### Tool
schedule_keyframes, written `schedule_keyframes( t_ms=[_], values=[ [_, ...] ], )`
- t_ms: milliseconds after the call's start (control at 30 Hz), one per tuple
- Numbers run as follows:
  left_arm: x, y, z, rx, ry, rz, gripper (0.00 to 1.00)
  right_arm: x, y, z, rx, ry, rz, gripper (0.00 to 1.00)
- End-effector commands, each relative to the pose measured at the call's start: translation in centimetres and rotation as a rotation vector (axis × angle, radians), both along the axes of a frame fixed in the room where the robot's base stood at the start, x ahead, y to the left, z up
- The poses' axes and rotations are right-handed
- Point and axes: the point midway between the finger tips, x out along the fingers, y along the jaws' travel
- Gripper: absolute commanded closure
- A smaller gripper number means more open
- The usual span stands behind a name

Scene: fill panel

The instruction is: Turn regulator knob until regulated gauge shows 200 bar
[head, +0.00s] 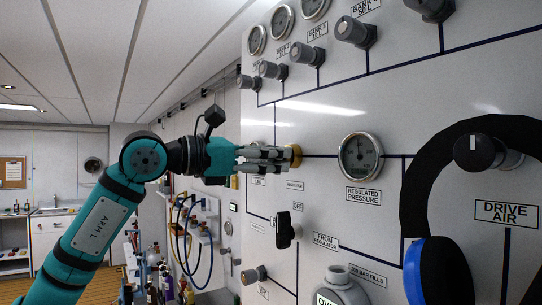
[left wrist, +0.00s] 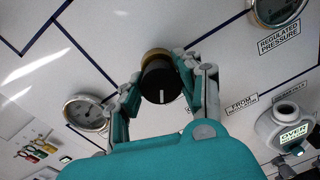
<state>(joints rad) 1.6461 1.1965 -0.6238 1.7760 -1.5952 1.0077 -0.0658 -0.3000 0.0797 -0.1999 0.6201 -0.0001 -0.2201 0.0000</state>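The regulator knob (left wrist: 158,82) is black with a white pointer line and sits on a brass collar on the panel. My left gripper (left wrist: 158,76) has one finger on each side of it, very close to it; whether both pads touch is unclear. In the head view the left gripper (head: 288,157) reaches the brass collar (head: 296,156) and its fingers hide the knob. The regulated pressure gauge (head: 361,157) is right of the gripper; its needle is too small to read. It is partly cut off in the left wrist view (left wrist: 276,8). My right gripper is not in view.
A black lever valve (head: 285,230) is below the gripper. Bank knobs (head: 356,31) line the top. Another gauge (left wrist: 85,113) is left of the knob in the wrist view.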

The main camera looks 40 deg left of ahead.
Motion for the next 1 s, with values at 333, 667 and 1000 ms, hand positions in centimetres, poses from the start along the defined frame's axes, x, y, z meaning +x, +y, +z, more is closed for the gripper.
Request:
schedule_keyframes(
  t_ms=[333,667,1000],
  values=[
    [-0.01,-0.15,-0.06,0.027,-0.008,-0.004,0.98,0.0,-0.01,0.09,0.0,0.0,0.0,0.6],
    [-0.03,-0.19,-0.13,0.073,-0.027,-0.005,0.65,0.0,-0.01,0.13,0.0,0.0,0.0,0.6],
    [-0.03,-0.1,-0.06,0.072,-0.028,-0.003,0.41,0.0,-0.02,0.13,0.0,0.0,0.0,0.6]
  ],
)
